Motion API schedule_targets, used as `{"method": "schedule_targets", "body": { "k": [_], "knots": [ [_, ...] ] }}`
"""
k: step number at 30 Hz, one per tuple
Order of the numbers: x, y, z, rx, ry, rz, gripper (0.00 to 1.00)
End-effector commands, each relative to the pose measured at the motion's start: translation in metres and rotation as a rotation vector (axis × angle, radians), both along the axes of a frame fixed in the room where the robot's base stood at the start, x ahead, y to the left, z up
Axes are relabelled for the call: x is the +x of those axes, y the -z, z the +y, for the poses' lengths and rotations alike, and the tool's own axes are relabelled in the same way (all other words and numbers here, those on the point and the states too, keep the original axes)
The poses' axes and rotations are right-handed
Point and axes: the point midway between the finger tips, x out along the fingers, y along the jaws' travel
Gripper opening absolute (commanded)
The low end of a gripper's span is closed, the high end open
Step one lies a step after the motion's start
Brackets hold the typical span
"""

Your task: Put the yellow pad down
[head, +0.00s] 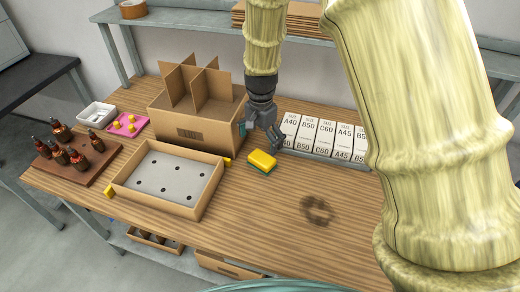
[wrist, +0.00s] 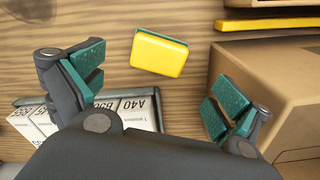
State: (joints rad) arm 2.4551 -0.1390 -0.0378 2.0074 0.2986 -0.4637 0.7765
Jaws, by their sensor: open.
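The yellow pad (head: 262,160) is a small block, yellow above and green below. It lies on the wooden table, right of the shallow box, and also shows in the wrist view (wrist: 159,54). My gripper (head: 268,140) is behind the pad in the head view. In the wrist view my gripper (wrist: 158,88) is open, with its green-padded fingers spread wide. The pad shows beyond and between the fingertips, touching neither finger, and nothing is held.
A divided cardboard box (head: 196,118) stands left of my gripper. A shallow box with a holed grey insert (head: 165,176) is in front of it. White labelled cartons (head: 308,133) stand to the right. Brown bottles (head: 78,160) stand far left. The table's front right is clear around a dark ring stain (head: 317,210).

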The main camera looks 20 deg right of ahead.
Motion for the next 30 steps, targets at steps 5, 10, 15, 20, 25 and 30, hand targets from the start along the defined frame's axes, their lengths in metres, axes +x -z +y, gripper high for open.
{"method": "schedule_targets", "body": {
  "k": [5, 10, 15, 20, 25, 30],
  "knots": [
    [0.001, -0.016, 0.0, 0.0, 0.0, -0.001, 1.0],
    [0.0, -0.022, 0.0, 0.0, 0.0, 0.001, 1.0],
    [0.0, -0.023, 0.0, 0.0, 0.0, 0.001, 1.0],
    [0.0, -0.023, 0.0, 0.0, 0.0, 0.001, 1.0],
    [0.0, -0.024, 0.0, 0.0, 0.0, 0.001, 1.0],
    [0.0, -0.044, 0.0, 0.0, 0.0, 0.0, 1.0]
  ]
}}
